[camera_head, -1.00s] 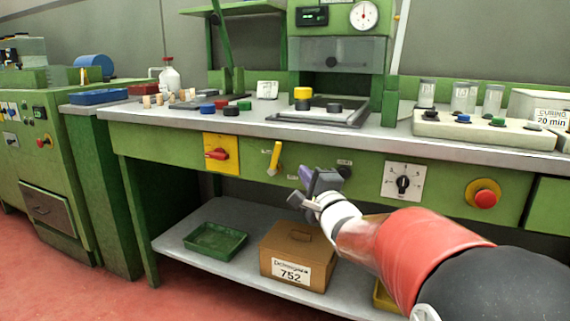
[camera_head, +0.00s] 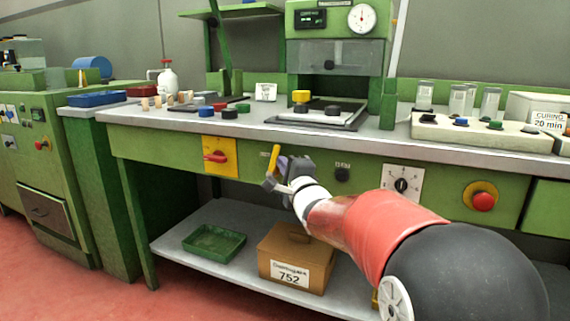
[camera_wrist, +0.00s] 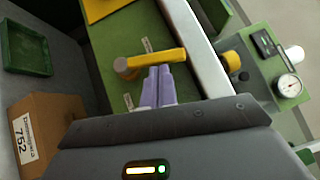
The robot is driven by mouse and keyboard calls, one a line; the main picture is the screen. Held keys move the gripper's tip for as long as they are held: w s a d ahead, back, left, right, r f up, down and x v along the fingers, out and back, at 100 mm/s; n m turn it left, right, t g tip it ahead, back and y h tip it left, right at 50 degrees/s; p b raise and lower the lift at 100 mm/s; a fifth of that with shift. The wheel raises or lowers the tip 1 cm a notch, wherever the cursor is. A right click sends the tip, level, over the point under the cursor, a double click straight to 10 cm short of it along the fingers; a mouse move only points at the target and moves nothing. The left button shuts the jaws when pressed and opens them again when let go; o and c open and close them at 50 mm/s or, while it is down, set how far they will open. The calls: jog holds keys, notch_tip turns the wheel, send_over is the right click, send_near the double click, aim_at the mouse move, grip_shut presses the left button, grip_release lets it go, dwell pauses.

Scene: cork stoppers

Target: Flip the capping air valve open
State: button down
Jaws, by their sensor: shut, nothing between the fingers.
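The capping air valve is a yellow lever (camera_head: 273,158) on the green front panel of the bench. In the head view it stands nearly upright. In the wrist view the lever (camera_wrist: 158,61) has its round pivot at the left and its bar reaching right toward the bench edge. My gripper (camera_head: 271,183) is at the lever in the head view and covers its lower part. In the wrist view my shut lilac fingers (camera_wrist: 159,84) point at the lever's bar, their tips close to its side. I cannot tell whether they touch it. Nothing is between the fingers.
Left of the lever is a red switch on a yellow plate (camera_head: 230,146). To the right are a black knob (camera_head: 342,174), a white-plated dial (camera_head: 402,184) and a red stop button (camera_head: 484,201). The bench edge (camera_head: 300,137) runs above; a cardboard box (camera_head: 290,246) sits on the shelf below.

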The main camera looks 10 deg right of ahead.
jog(key=n+g+p, duration=0.1)
jog(key=p, duration=0.1)
jog(key=a+r+n+g+p, duration=0.1)
jog(key=p, duration=0.2)
jog(key=shift+w+r+p, duration=0.1)
jog(key=shift+w+p, duration=0.25)
